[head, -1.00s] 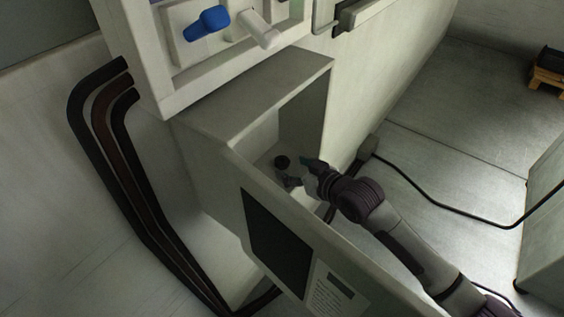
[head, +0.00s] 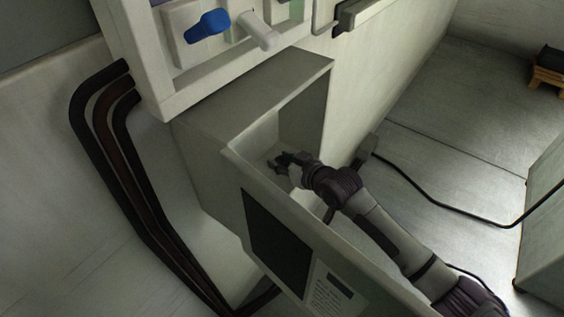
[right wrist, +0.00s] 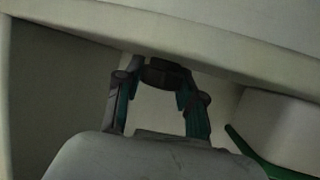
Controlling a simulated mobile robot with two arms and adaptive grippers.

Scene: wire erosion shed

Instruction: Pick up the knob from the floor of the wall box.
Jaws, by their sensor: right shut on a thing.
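The wall box (head: 205,130) is a grey, open-fronted box below a panel in the head view, with its door swung open. My right gripper (head: 276,162) reaches into the box in the head view. In the right wrist view my right gripper (right wrist: 160,85) is shut on the dark round knob (right wrist: 163,72), which sits between its two fingers. In the head view the knob is hard to tell from the dark fingers. Whether the knob still touches the box floor I cannot tell. My left gripper is not in view.
The open door (head: 277,243), with a dark window and a label, stands in front of my right forearm. Blue and white handles (head: 207,25) are on the panel above. Thick pipes (head: 125,160) run down at the left. A black cable (head: 440,203) lies at the right.

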